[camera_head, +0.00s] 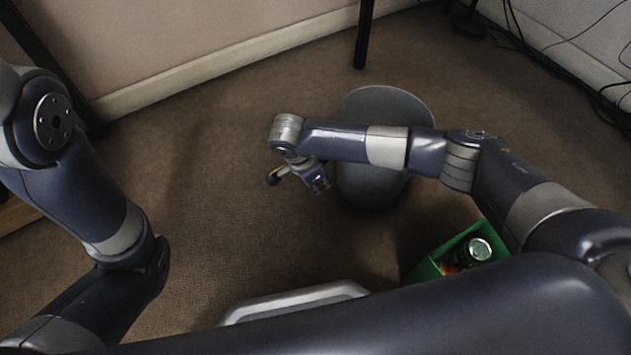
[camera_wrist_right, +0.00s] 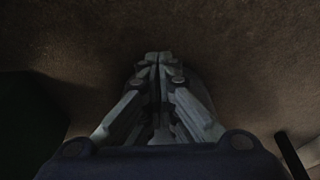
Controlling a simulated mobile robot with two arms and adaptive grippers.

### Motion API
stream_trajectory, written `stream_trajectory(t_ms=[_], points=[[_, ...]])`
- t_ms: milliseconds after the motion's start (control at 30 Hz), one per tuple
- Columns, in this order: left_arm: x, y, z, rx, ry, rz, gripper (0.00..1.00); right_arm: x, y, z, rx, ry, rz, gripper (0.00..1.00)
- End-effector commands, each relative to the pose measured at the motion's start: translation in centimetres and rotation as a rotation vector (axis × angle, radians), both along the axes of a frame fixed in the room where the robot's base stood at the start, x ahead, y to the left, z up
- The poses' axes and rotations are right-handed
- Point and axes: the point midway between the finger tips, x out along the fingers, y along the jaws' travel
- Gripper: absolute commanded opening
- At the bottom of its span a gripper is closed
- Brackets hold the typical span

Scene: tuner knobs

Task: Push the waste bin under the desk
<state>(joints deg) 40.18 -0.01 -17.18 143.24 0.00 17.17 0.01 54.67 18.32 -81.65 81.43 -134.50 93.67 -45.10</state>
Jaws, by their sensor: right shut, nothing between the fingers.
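The waste bin (camera_head: 385,103) is a round grey bin standing upright on the brown carpet in the head view. My right forearm crosses in front of it and hides its middle. My right gripper (camera_head: 300,176) is low, just left of the bin, seen small and from above. I cannot tell whether it touches the bin. In the right wrist view its fingers (camera_wrist_right: 158,62) are together with nothing between them. Of the desk, a dark leg (camera_head: 364,35) shows behind the bin; no desk top is in view. My left arm shows at the left, but its gripper does not.
A green crate (camera_head: 425,270) with a can (camera_head: 479,249) stands right of and nearer than the bin. Cables (camera_head: 560,62) lie along the right wall. A skirting board (camera_head: 220,62) runs along the back. The carpet left of the bin is clear.

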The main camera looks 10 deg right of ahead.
Motion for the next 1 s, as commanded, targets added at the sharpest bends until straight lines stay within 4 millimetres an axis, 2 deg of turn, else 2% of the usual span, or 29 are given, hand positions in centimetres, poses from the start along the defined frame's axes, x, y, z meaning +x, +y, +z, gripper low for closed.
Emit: stream_trajectory(t_ms=[33, 100, 233, 400, 900, 1000], points=[[0.0, 0.0, -1.2, 0.000, 0.000, 0.000, 1.00, 0.1, -0.2, -1.4, 0.000, 0.000, -0.001, 0.00], [0.0, 0.0, -1.9, 0.000, 0.000, 0.000, 1.00, 0.2, -0.5, -2.4, 0.001, 0.000, -0.001, 0.00], [0.0, 0.0, -3.0, 0.000, 0.000, 0.000, 1.00, 0.9, -2.4, -2.1, 0.000, -0.003, -0.002, 0.00], [0.0, 0.0, -3.8, 0.001, 0.000, 0.000, 1.00, 1.3, -3.7, -1.9, 0.002, -0.002, 0.000, 0.00], [0.0, 0.0, -3.9, 0.001, -0.001, 0.000, 1.00, 1.5, -4.3, -1.5, 0.001, -0.001, -0.001, 0.00], [0.0, 0.0, -3.5, 0.001, -0.001, -0.001, 1.00, 1.5, -5.2, -1.4, -0.001, -0.001, -0.002, 0.00]])
